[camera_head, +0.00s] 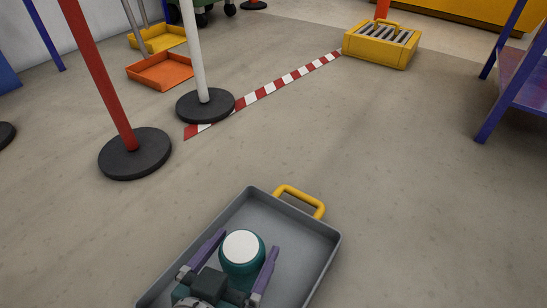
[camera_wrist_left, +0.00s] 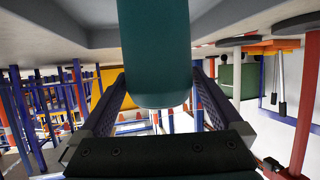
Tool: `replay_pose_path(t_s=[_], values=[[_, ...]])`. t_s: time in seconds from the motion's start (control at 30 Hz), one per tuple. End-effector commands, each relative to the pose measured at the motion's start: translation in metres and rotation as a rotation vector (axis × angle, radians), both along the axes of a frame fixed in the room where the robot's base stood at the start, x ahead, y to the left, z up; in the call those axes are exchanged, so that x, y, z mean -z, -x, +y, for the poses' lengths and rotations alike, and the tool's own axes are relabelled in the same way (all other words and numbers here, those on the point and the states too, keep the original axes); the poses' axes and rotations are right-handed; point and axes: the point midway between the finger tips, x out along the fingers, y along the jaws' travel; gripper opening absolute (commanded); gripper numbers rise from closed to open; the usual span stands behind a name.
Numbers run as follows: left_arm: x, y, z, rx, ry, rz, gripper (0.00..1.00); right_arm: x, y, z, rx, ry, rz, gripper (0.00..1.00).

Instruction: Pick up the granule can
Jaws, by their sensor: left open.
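The granule can (camera_head: 242,250) is teal with a white round top and stands in a grey tray (camera_head: 329,250) with a yellow handle. My left gripper (camera_head: 248,243) is open, with one purple finger on each side of the can. The can's lower part is hidden in the head view. My right gripper is not in view.
A red post (camera_head: 105,75) and a white post (camera_head: 196,50) on black bases stand beyond the tray. Orange (camera_head: 160,84) and yellow bins lie at the upper left. A yellow slatted crate (camera_head: 375,55) and a purple rack (camera_head: 520,85) stand right. Floor around the tray is clear.

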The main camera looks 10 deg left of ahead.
Motion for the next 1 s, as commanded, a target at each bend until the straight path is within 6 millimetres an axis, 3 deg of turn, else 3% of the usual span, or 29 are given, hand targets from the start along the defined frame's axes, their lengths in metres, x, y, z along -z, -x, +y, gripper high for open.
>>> replay_pose_path(t_s=[0.07,0.9,1.0], values=[[-0.0003,0.0003,0.0,0.0,0.0,0.0,0.97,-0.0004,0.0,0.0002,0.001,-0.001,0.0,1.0],[-0.0001,0.0005,0.0002,0.0,-0.001,0.0,0.02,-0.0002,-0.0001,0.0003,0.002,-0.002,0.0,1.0],[-0.0013,-0.0005,0.0002,0.0,-0.001,-0.004,0.0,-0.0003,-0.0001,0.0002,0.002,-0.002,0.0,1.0]])
